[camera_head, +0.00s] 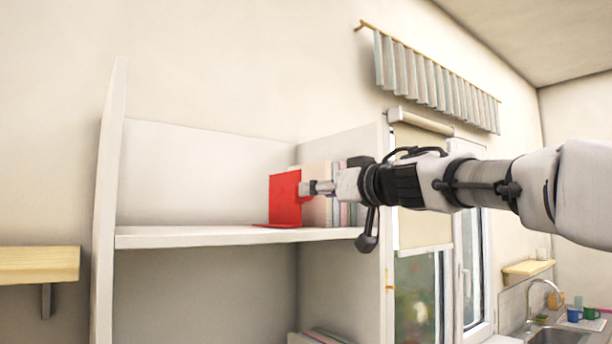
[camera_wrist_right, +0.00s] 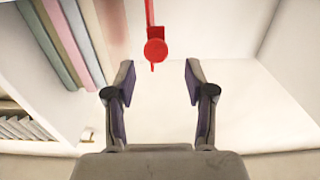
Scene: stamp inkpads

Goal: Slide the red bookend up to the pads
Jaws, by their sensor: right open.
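The red bookend (camera_head: 285,200) stands upright on the white shelf, left of a row of upright pads (camera_head: 317,180). In the right wrist view the bookend shows edge-on with a round red knob (camera_wrist_right: 155,48). The pads (camera_wrist_right: 78,35), in cream, pink, green and beige, stand to its left there, with a gap between the nearest one and the bookend. My right gripper (camera_head: 305,188) is at the bookend in the head view. Its jaws (camera_wrist_right: 158,70) are open, with the knob ahead between the fingertips and no grip on it. My left gripper is out of view.
The white shelf board (camera_head: 200,237) is bare left of the bookend. A tall side panel (camera_head: 108,190) bounds it at left and another wall (camera_head: 350,145) at right. More items stand on a lower level (camera_wrist_right: 25,128).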

